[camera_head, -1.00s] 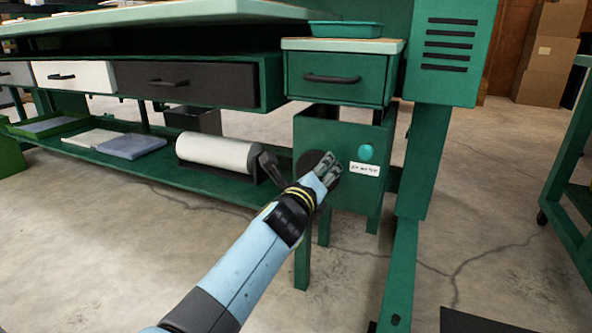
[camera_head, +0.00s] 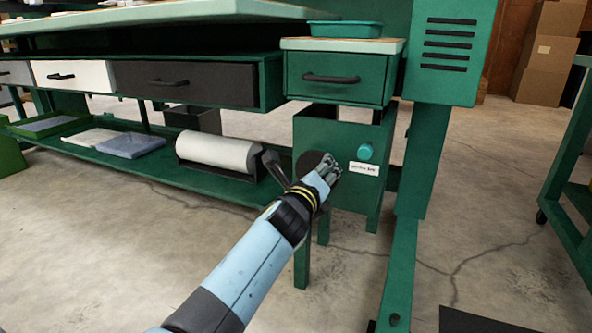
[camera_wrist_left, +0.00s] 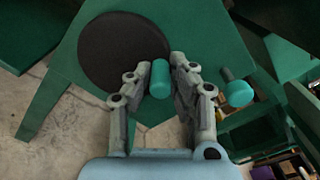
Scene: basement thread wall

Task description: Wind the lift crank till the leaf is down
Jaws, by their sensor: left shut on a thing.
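A dark round crank disc (camera_head: 309,161) sits on the front of a green box (camera_head: 340,130) under the small drawer. It also shows in the left wrist view (camera_wrist_left: 105,50). My left gripper (camera_head: 330,170) is at the disc's right side and covers part of it. In the left wrist view, a teal crank handle (camera_wrist_left: 160,80) stands between the fingers, which are shut on it. The gripper hides this handle in the head view. A second teal knob (camera_head: 365,151) sits to the right, above a white label. I cannot tell which surface is the leaf. My right gripper is not in view.
A green bench with a pale top (camera_head: 170,13) and drawers stands above. A white roll (camera_head: 217,153) lies on the low shelf to the left. A green leg (camera_head: 420,180) stands close to the right of the box. The concrete floor in front is mostly clear.

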